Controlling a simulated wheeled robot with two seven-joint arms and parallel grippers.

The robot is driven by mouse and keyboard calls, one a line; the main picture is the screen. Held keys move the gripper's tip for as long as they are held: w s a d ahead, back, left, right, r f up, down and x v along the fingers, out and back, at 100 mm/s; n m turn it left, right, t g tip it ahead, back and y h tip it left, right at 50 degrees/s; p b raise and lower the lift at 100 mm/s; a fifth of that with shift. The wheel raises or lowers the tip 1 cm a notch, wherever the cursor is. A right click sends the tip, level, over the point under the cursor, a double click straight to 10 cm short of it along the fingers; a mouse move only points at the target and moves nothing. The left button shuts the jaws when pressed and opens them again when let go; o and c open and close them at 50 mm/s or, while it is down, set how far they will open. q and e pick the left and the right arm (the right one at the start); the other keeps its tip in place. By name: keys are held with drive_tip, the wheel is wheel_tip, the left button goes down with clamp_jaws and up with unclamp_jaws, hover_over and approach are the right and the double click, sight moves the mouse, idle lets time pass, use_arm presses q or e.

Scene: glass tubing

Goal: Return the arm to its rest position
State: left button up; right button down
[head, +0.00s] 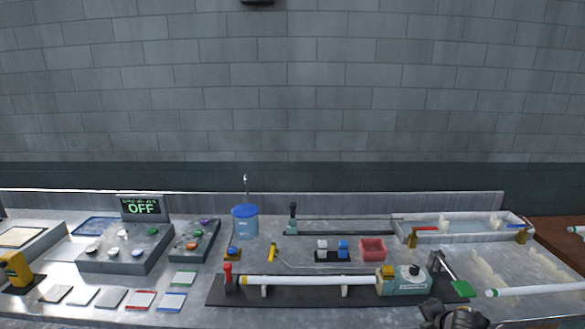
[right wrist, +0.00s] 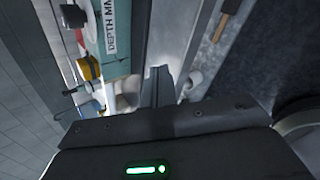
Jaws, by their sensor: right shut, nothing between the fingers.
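My right gripper (head: 450,314) shows at the bottom right of the head view, partly cut off by the lower edge. It is in front of the teal-and-white device (head: 408,284) at the right end of the long fixture. In the right wrist view my right gripper (right wrist: 160,80) has its fingers together with nothing between them. Beside the fingers is the teal panel (right wrist: 117,30) marked "DEPTH MM". My left gripper is in neither view.
A white tube (head: 310,281) lies along the black base (head: 300,299). A clear trough (head: 465,235) and red bin (head: 373,249) stand farther back. The display (head: 141,208) reads OFF.

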drive_tip(key=s+a+f+m+g, duration=0.1)
drive_tip(key=s+a+f+m, duration=0.2)
drive_tip(key=s+a+m, duration=0.35)
drive_tip(key=s+a+f+m, duration=0.3)
drive_tip(key=s+a, duration=0.1)
drive_tip(key=s, duration=0.6)
drive_tip(key=s+a+m+g, duration=0.2)
drive_tip(key=s+m+g, duration=0.3)
drive_tip(key=s+m, duration=1.1)
drive_tip(key=s+f+n+g+b, duration=0.1)
drive_tip(key=s+f+n, duration=0.2)
drive_tip(key=f, duration=1.2)
drive_tip(key=s+f+n+b, duration=0.15)
drive_tip(key=s+f, duration=0.25)
drive_tip(key=f, duration=1.1)
drive_tip(key=s+d+f+g+b, duration=0.1)
drive_tip(key=s+d+f, duration=0.1)
drive_tip(key=s+f, duration=1.3)
drive_tip(key=shift+s+d+n+h, duration=0.3)
drive_tip(key=shift+n, duration=0.1)
